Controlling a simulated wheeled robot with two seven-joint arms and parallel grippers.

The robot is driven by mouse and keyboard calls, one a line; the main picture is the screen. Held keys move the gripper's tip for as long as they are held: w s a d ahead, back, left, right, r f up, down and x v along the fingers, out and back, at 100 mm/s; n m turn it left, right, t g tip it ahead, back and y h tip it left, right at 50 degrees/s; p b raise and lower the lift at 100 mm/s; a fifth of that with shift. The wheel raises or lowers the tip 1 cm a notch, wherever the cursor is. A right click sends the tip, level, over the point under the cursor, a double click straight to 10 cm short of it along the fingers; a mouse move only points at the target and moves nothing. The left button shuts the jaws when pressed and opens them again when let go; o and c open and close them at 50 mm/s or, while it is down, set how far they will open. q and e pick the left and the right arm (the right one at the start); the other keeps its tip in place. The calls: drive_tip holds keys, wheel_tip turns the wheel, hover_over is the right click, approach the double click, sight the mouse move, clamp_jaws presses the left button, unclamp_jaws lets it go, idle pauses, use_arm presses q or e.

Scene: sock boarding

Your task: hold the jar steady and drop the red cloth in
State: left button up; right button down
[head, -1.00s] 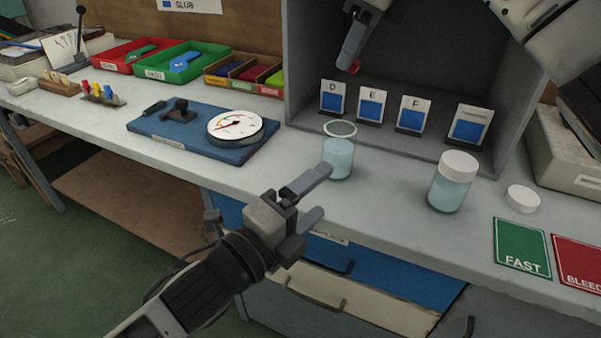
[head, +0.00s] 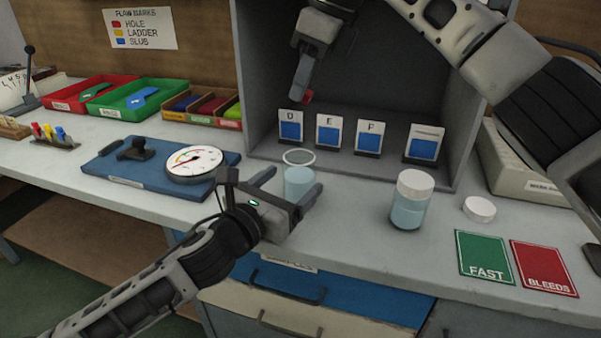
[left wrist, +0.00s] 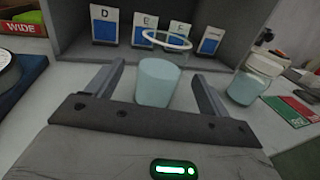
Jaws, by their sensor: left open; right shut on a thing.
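An open glass jar (head: 298,184) with pale blue liquid stands upright near the bench's front edge. It also shows in the left wrist view (left wrist: 158,82), between the fingers. My left gripper (head: 291,184) is open, with one finger on each side of the jar; I cannot tell whether either finger touches it. My right gripper (head: 304,92) is shut on the small red cloth (head: 308,97), held above and slightly behind the jar, in front of the grey booth. Most of the cloth is hidden by the fingers.
A second jar with a white lid (head: 411,200) stands to the right, beside a loose white lid (head: 479,209). Green FAST (head: 485,257) and red BLEEDS (head: 544,268) cards lie further right. A blue board with a dial (head: 194,163) is left. Cards D, E, F stand in the booth (head: 385,75).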

use_arm(q)
drive_tip(key=shift+x, duration=2.5)
drive_tip(key=c, duration=1.2)
